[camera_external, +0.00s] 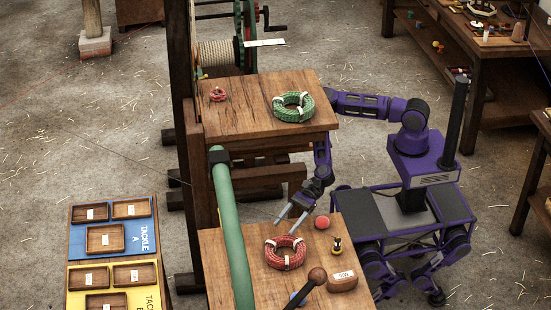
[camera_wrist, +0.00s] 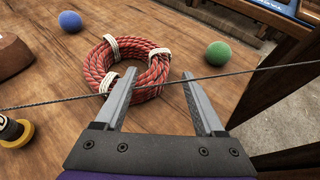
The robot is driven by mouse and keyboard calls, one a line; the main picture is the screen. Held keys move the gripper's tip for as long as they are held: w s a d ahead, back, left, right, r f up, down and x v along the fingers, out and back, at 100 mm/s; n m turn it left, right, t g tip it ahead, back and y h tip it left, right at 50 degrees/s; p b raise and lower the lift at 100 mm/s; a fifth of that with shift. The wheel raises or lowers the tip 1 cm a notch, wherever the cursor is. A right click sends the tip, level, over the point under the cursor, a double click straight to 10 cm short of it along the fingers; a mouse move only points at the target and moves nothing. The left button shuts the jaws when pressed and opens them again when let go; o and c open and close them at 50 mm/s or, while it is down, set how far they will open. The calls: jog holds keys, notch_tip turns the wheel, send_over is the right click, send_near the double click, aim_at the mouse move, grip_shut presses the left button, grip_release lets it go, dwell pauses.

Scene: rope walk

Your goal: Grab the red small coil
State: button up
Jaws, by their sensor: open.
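A small red coil (camera_external: 217,94) lies at the left of the upper wooden table, far from my gripper. A larger red coil (camera_external: 285,252) with white ties lies on the lower table. My gripper (camera_external: 289,224) is open and empty, just behind and above this larger coil. In the wrist view, the red coil (camera_wrist: 98,65) lies ahead of my gripper (camera_wrist: 159,74), with the left finger overlapping its right part in the picture. I cannot tell whether they touch. The small coil is not recognisable in the wrist view.
A green coil (camera_external: 294,106) shares the upper table (camera_external: 250,135). A thin dark line (camera_wrist: 270,69) crosses the wrist view near the fingers. A green pipe (camera_external: 231,230), red ball (camera_external: 322,222) and brown block (camera_external: 342,281) are by the larger coil. Trays stand at left.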

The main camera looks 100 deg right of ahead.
aim_at(273, 240)
jog(key=shift+x, duration=2.9)
jog(key=shift+d, duration=0.15)
grip_shut()
